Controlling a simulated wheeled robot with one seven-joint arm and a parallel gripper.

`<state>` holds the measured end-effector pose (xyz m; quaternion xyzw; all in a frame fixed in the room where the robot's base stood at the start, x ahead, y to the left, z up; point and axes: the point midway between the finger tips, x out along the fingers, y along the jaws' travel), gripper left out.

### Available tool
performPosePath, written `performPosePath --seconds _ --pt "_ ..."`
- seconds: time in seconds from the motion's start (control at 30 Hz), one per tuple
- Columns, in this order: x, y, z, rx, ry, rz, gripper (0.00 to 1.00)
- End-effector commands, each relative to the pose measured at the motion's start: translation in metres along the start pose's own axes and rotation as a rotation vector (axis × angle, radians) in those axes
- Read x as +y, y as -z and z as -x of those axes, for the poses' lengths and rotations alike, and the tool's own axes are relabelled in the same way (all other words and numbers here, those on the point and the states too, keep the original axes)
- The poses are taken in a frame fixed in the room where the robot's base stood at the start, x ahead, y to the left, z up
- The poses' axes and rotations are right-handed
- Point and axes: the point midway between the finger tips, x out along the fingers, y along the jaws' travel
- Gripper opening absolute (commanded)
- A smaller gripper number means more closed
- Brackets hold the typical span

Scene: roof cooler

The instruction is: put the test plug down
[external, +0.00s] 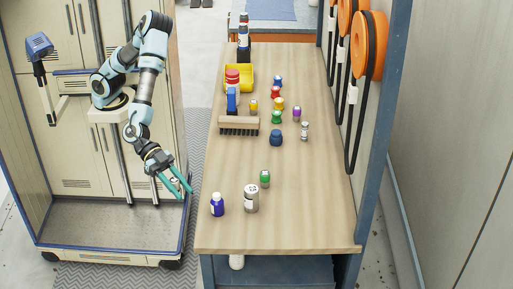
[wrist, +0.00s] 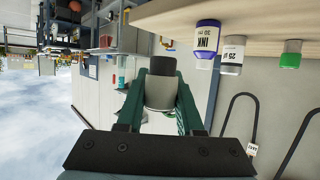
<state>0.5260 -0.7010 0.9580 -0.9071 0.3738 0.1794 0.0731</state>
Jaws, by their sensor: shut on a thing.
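My gripper (external: 178,184) hangs beside the left edge of the wooden table (external: 300,220), over the gap between table and cart. In the wrist view its green fingers (wrist: 161,95) are shut on a short cylinder, which I take to be the test plug (wrist: 160,93). It is light grey on one part and dark grey on the other. The plug is clear of the table.
Near the table's front left stand an ink bottle (external: 217,206), a grey canister (external: 251,200) and a green-capped jar (external: 265,179). A brush (external: 239,126) and several small coloured jars stand farther back. The front right of the table is clear. Orange reels (external: 370,45) hang at right.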

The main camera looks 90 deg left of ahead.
Motion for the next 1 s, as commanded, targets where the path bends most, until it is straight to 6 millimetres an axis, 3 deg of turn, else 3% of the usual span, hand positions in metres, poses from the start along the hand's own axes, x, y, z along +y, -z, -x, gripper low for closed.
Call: performPosePath --seconds 0.03,0.2,0.3,0.4,0.57,0.8,1.0 --pt "-0.009 0.022 0.003 0.011 0.049 0.02 0.0" --pt "-0.056 0.086 0.011 0.009 0.255 0.107 0.0" --pt "-0.098 0.11 0.01 0.002 0.389 0.162 0.0" --pt "-0.145 0.12 0.003 -0.004 0.516 0.213 0.0" --pt "-0.22 0.111 -0.012 -0.007 0.704 0.287 0.0" --pt "-0.323 0.072 -0.025 -0.006 0.986 0.403 0.0" --pt "-0.382 0.039 -0.024 -0.002 1.177 0.484 0.0"
